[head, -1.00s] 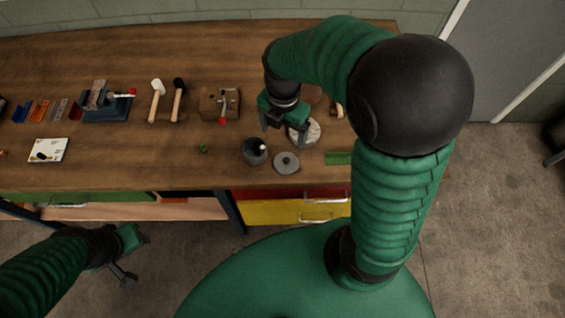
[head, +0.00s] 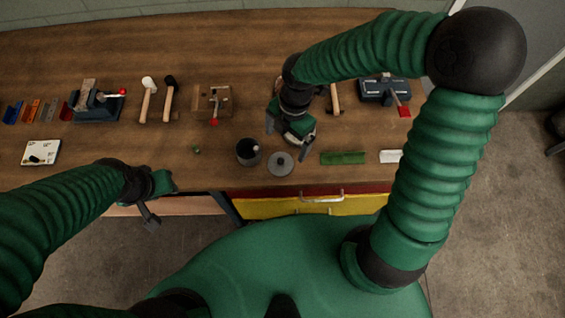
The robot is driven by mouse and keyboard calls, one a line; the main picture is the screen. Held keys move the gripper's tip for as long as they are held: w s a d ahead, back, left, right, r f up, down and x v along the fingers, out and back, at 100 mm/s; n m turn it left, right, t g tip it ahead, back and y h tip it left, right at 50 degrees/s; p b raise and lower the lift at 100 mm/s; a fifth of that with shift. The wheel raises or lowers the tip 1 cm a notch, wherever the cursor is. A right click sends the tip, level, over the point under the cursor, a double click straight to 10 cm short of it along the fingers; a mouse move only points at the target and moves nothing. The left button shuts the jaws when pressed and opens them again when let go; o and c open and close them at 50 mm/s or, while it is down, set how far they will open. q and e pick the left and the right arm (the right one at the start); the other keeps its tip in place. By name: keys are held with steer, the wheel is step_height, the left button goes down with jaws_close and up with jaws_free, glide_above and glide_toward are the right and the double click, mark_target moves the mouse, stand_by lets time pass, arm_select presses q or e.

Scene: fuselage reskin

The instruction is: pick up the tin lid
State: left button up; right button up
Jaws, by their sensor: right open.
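The tin lid (head: 280,164) is a grey round disc with a small knob, lying flat on the bench near its front edge. The dark open tin (head: 249,152) stands just left of it with something pale inside. My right gripper (head: 287,132) is open, just behind the lid in the head view and apart from it. A pale round object lies partly hidden beneath this gripper. My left gripper (head: 152,206) is by the bench's front edge, far left of the lid; its jaw opening is unclear.
On the wooden bench (head: 60,185) a small green item (head: 196,149) lies left of the tin. A green strip (head: 342,158) and a white piece (head: 390,156) lie right of the lid. Two mallets (head: 168,98) and a wooden block (head: 212,101) are further back.

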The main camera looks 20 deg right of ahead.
glide_above(281, 160)
steer(key=d, duration=0.1)
steer(key=f, duration=0.4)
steer(key=f+b, duration=0.1)
steer(key=f, duration=0.1)
steer(key=shift+w+d, duration=0.1)
steer(key=shift+w, duration=0.25)
steer(key=shift+f, duration=0.3)
steer(key=f, duration=0.4)
steer(key=shift+s+a+b, duration=0.35)
steer(key=shift+s, duration=0.05)
steer(key=shift+a+f, duration=0.15)
steer(key=shift+f, duration=0.05)
steer(key=shift+w+a, duration=0.15)
steer(key=c, duration=0.9)
arm_select(q)
steer(key=shift+d+x, duration=0.2)
steer(key=shift+x, duration=1)
arm_select(e)
steer(key=c, duration=0.5)
